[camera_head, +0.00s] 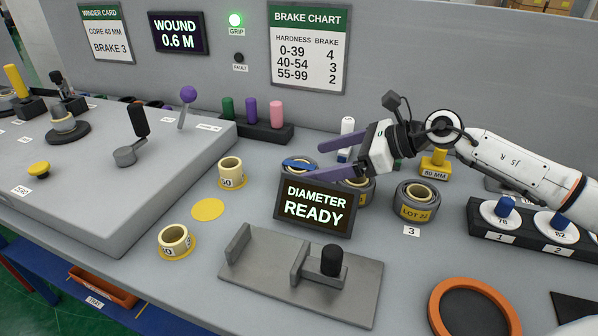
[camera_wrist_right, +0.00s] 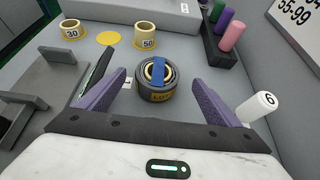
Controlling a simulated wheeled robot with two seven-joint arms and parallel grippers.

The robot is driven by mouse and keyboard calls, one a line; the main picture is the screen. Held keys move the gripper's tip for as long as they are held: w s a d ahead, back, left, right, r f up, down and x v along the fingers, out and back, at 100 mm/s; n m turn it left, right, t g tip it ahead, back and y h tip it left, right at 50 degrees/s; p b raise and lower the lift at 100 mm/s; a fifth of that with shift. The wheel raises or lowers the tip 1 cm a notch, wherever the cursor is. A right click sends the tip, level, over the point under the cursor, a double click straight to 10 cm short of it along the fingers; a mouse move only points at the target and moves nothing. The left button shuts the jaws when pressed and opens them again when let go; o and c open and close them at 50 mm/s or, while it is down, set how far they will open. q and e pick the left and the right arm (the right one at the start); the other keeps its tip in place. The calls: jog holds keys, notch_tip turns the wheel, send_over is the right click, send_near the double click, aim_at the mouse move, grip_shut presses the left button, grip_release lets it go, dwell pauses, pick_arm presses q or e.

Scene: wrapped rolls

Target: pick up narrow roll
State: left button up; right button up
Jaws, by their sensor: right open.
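My right gripper (camera_head: 311,161) comes in from the right, open and empty, with its two purple fingers pointing left. A dark grey wrapped roll with a blue strip (camera_head: 298,163) lies near the fingertips, partly behind the diameter display. In the right wrist view this roll (camera_wrist_right: 157,92) shows between the open fingers, apart from both. A second grey roll (camera_head: 366,196) is partly hidden by the display and gripper. A third grey roll (camera_head: 414,212), labelled LOT 22, stands further right beside a card marked 3. I cannot tell surely which roll is the narrow one. My left gripper is out of view.
The diameter display (camera_head: 315,205) stands in front of the rolls, with a grey gauge block (camera_head: 350,296) nearer. Cream cores (camera_head: 231,172) stand to the left. A white peg (camera_wrist_right: 257,106) is close beside one finger. Coloured pegs (camera_head: 276,114) stand behind.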

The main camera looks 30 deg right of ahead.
aim_at(299, 165)
jog(key=p+x, duration=0.1)
jog(key=x, duration=0.5)
jog(key=shift+a+r, duration=0.15)
jog(key=shift+a, duration=0.05)
jog(key=shift+s, duration=0.1)
jog(key=c, duration=1.3)
